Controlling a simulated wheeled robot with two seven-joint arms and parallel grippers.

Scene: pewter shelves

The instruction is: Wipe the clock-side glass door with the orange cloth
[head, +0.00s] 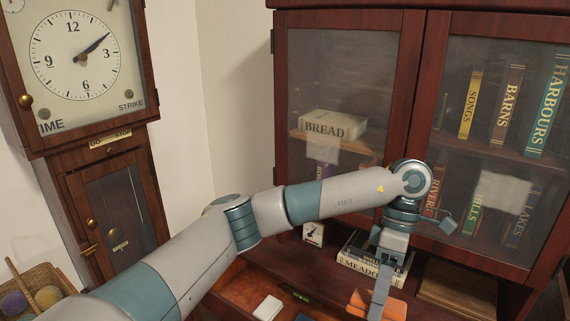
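The clock-side glass door (287,80) is the left door of the dark red cabinet, with a wooden frame. It looks shut. A pale, squarish patch (322,153) shows on its glass, below the BREAD book. The orange cloth (396,307) lies low in front of the cabinet, at the bottom of the view. My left arm reaches across the left door and hides its lower part. My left gripper (385,285) points down over the cloth, with one finger in front of it. Whether the fingers touch or pinch the cloth is hidden. My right gripper is not in view.
Books (372,258) lie behind the gripper. An open drawer (238,293) holds a white block (267,308). A tall clock (77,55) and a basket (40,285) stand left.

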